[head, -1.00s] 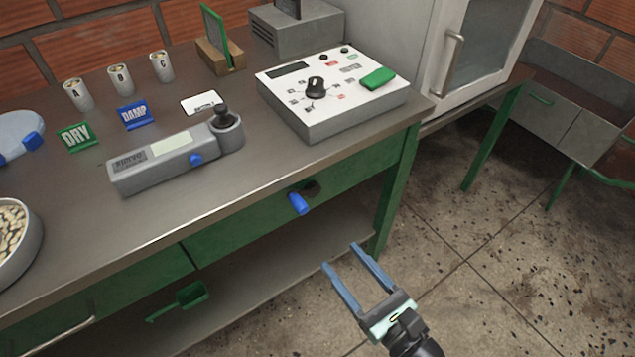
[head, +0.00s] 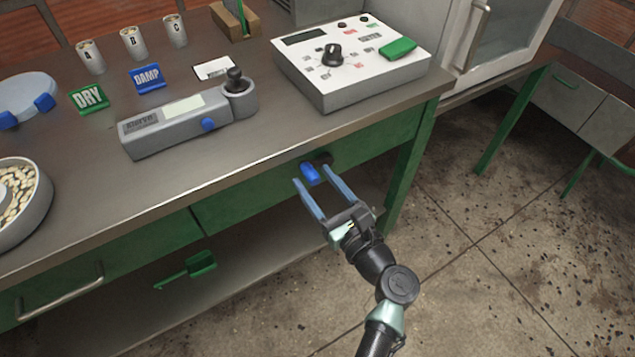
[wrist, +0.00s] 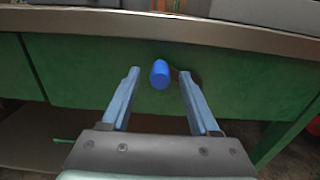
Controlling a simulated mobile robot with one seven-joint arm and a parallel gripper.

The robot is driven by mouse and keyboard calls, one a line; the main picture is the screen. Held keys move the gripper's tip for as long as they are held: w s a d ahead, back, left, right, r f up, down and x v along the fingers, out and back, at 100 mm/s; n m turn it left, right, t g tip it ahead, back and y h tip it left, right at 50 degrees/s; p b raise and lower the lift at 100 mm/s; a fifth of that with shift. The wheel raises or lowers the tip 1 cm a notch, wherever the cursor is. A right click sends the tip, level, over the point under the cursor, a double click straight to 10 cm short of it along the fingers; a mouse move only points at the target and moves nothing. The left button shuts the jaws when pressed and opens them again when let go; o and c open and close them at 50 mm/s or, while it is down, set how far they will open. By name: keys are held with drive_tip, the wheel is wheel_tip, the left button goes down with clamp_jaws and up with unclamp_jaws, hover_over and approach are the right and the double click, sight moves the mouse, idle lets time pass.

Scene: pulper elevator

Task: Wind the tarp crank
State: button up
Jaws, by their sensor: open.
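The tarp crank shows as a blue handle (head: 311,174) on a dark round hub (head: 323,158), mounted on the green front panel under the tabletop's edge. My gripper (head: 313,184) is open in front of it, with its two blue-grey fingers pointing at the panel. The hub (wrist: 183,75) is partly hidden behind the right finger. I cannot tell whether a finger touches the handle.
The steel tabletop (head: 250,136) overhangs just above the crank. A white control box (head: 350,75) and a grey meter (head: 185,120) stand on it. A green table leg (head: 408,165) is to the right. Floor to the right is open.

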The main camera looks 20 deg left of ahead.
drive_tip(key=shift+c, duration=0.4)
clamp_jaws()
idle(1.1)
